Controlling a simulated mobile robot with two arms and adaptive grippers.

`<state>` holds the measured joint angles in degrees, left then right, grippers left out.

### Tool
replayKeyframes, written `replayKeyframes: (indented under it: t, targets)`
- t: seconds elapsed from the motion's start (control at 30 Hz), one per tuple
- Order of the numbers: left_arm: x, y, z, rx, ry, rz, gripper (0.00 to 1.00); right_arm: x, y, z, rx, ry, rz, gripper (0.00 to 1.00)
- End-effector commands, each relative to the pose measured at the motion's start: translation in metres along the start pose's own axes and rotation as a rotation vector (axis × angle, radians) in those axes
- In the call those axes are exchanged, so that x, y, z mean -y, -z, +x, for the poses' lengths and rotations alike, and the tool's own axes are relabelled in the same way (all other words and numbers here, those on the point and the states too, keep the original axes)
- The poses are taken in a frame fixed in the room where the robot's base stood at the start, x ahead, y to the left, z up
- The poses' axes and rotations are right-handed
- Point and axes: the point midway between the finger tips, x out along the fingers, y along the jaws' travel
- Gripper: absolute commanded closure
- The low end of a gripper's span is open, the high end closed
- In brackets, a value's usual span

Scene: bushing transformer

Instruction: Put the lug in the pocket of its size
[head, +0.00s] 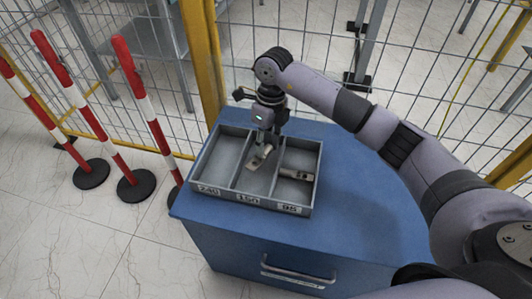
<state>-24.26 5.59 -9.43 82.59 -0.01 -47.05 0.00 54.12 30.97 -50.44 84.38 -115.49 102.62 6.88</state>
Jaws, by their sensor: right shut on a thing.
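A grey tray with three pockets (211,190) stands on the blue cabinet top, its front labels reading 240, 150 and 95 from left to right. My right gripper (265,147) comes down into the middle pocket, labelled 150, and is shut on a metal lug (257,160). The lug slants, its near end low in that pocket; whether it touches the floor I cannot tell. Another metal lug (297,175) lies in the right pocket, labelled 95. The left pocket looks empty. My left gripper is out of view.
The blue cabinet (355,190) has free top area right of the tray. A wire fence with a yellow post (203,60) stands behind. Several red and white posts (145,105) on black bases stand at the left.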

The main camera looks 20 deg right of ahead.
Motion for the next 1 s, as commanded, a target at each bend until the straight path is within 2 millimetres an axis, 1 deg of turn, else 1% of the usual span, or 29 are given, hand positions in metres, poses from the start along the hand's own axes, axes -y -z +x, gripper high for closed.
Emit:
replayKeyframes:
  t: [0.2, 0.3, 0.4, 0.7, 0.73, 0.87, 1.0]
  targets:
    - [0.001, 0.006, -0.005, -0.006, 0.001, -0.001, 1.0, 0.003, 0.001, 0.03, -0.004, -0.003, 0.002, 1.0]
    - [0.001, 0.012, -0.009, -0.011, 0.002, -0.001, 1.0, 0.004, 0.001, 0.041, -0.002, -0.002, 0.0, 1.0]
    - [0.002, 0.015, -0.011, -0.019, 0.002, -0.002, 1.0, 0.005, 0.0, 0.041, 0.0, 0.0, -0.001, 1.0]
    - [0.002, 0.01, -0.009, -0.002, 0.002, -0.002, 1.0, 0.005, 0.0, 0.043, -0.001, 0.0, 0.0, 1.0]
    - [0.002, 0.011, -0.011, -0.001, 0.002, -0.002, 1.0, 0.005, 0.0, 0.043, -0.001, 0.0, 0.0, 0.67]
    - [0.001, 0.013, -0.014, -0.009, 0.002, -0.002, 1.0, 0.005, 0.0, 0.043, -0.001, 0.0, 0.0, 0.59]
    - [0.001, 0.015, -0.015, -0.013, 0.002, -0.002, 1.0, 0.005, 0.0, 0.043, -0.001, 0.0, 0.0, 0.59]
